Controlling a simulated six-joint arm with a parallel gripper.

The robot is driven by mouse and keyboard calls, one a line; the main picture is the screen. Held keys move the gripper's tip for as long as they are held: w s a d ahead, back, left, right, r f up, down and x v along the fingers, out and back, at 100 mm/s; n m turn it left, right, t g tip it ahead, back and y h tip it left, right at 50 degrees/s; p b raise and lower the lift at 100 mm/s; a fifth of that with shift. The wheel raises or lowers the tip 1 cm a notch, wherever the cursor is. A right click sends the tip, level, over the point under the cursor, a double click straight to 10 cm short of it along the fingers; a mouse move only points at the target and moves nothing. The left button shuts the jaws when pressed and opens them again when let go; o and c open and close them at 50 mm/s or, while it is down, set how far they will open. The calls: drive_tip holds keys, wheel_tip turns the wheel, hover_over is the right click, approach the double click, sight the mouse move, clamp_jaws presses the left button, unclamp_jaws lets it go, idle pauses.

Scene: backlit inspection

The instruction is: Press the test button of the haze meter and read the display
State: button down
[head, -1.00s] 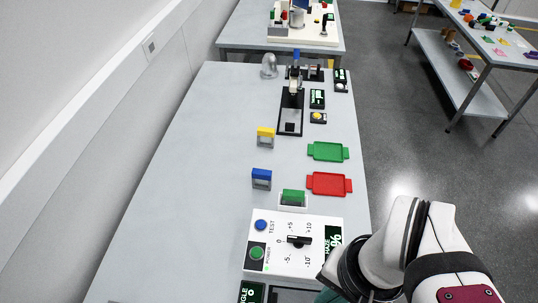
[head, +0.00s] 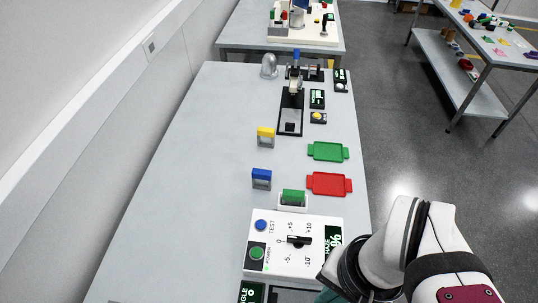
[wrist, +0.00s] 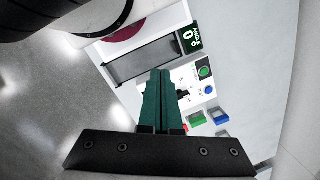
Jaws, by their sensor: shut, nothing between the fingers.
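The white haze meter panel (head: 283,268) lies at the front of the table in the head view. It has a blue TEST button (head: 260,225), a green POWER button (head: 257,253), a black knob (head: 299,240) and a dark display (head: 333,238). The display shows a "%" sign, and my arm covers part of it. In the wrist view, my gripper (wrist: 160,72) is shut and empty, its teal fingers together. The TEST button (wrist: 209,90) and POWER button (wrist: 204,72) show to the right of the fingertips. I cannot tell the fingertips' height.
A small ANGLE display (head: 251,292) stands in front of the panel. Behind it are a green block in a white holder (head: 293,197), a blue frame (head: 261,178), a yellow frame (head: 265,137), a red tray (head: 328,184) and a green tray (head: 328,151). The table's left side is clear.

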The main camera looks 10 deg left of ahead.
drive_tip(key=m+t+y, duration=0.3)
drive_tip(key=m+y, duration=0.4)
hover_over(261, 224)
drive_tip(key=d, duration=0.1)
wheel_tip(261, 224, down, 11)
drive_tip(key=shift+d+r, duration=0.1)
drive_tip(key=shift+f, duration=4.4)
